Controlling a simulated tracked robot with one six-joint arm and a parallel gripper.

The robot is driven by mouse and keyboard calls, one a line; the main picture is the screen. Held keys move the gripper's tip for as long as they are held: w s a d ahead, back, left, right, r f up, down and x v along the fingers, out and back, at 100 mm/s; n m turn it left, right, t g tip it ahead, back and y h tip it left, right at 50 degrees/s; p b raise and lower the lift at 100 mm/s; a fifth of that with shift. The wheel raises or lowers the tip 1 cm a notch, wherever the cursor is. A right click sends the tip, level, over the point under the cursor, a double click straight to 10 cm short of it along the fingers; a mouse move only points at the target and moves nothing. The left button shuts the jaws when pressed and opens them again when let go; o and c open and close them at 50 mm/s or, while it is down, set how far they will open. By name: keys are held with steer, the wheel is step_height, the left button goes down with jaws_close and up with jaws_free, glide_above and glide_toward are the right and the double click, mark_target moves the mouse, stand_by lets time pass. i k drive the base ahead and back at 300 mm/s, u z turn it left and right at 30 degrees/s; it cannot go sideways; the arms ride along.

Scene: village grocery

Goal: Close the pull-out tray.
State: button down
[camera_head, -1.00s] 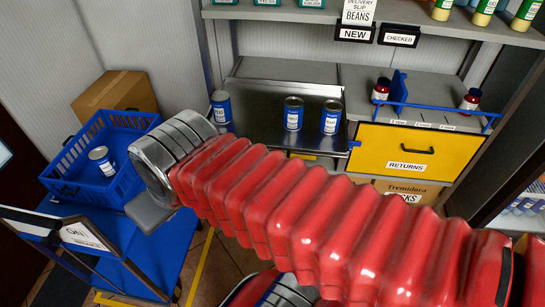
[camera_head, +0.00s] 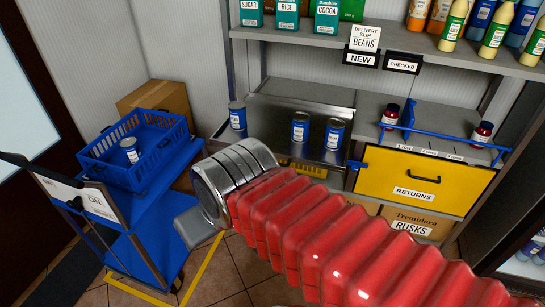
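The pull-out tray (camera_head: 268,133) is a dark metal tray at the middle of the shelf unit. It looks pulled out, its front standing forward of the shelf beside it. Three blue cans stand upright on it: one at the left (camera_head: 237,116), one in the middle (camera_head: 300,127) and one at the right (camera_head: 335,134). A yellow label (camera_head: 303,168) shows on its front, partly behind my arm. My gripper (camera_head: 188,228) is a grey piece past the silver wrist, in front of and below the tray's left end, apart from it in the picture. Its fingers are not clear.
A blue trolley (camera_head: 150,235) with a blue crate (camera_head: 165,150) holding a can stands at the left. A yellow RETURNS drawer front (camera_head: 425,182) is right of the tray, with a blue rail (camera_head: 455,138) and two dark jars above. Floor shows below my wrist.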

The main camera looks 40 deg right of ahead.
mark_target(269, 117)
steer(key=z, duration=0.15)
steer(key=i, duration=1)
steer(key=z, duration=0.1)
